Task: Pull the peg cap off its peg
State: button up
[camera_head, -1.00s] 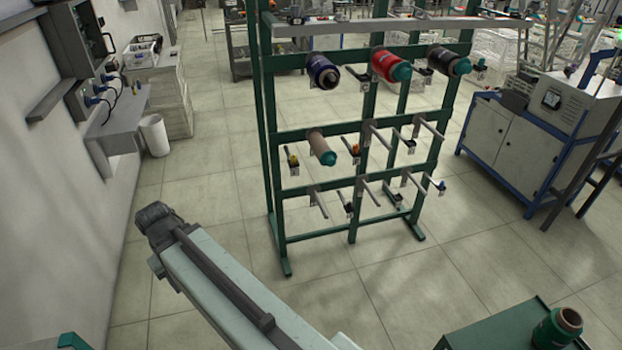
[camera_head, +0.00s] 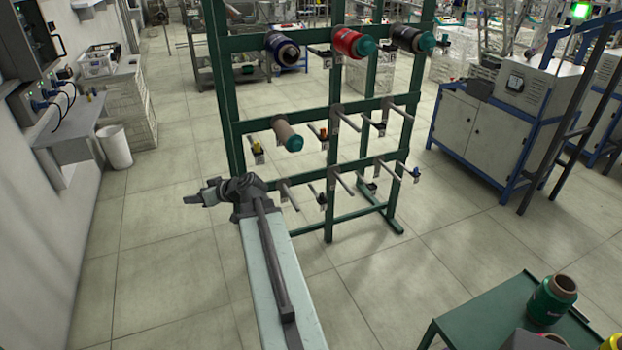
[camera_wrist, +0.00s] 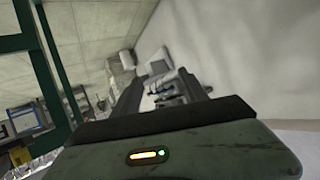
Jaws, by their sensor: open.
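Teal peg caps show in the head view on the front ends of three pegs. One cap (camera_head: 294,143) is at the end of a bare brown tube (camera_head: 284,131) on the middle row. Another cap (camera_head: 368,46) is in front of the red bobbin (camera_head: 346,42), and a third cap (camera_head: 427,42) is in front of the black bobbin (camera_head: 405,38). My gripper (camera_head: 191,199) points left, below and left of the brown tube, apart from it. In the wrist view my gripper (camera_wrist: 162,90) is open, with no cap between its fingers.
The green rack (camera_head: 228,100) also holds a blue bobbin (camera_head: 281,47) and several bare pegs. A green table (camera_head: 490,318) with a green bobbin (camera_head: 550,302) stands at lower right. A wall shelf (camera_head: 75,132) and white bin (camera_head: 115,147) are at left. Open floor lies between.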

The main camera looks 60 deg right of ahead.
jog(key=s+d+m+t+h+b, duration=0.1)
jog(key=s+d+h+b, duration=0.2)
jog(key=d, duration=0.5)
jog(key=s+d+m+t+h, duration=0.15)
jog(key=s+d, duration=0.25)
jog(key=d, duration=0.4)
jog(key=m+h+b, duration=0.3)
jog(key=h, duration=0.4)
send_near(299, 148)
jog(key=shift+g, duration=0.35)
jog(key=shift+r+x, duration=0.15)
jog(key=shift+x, duration=2.3)
jog(key=shift+r+x, duration=0.2)
jog(key=shift+x, duration=2.2)
jog(key=shift+w+a, duration=0.1)
jog(key=shift+c, duration=0.3)
jog(key=c, duration=1)
grip_shut()
jog(key=shift+a, duration=0.1)
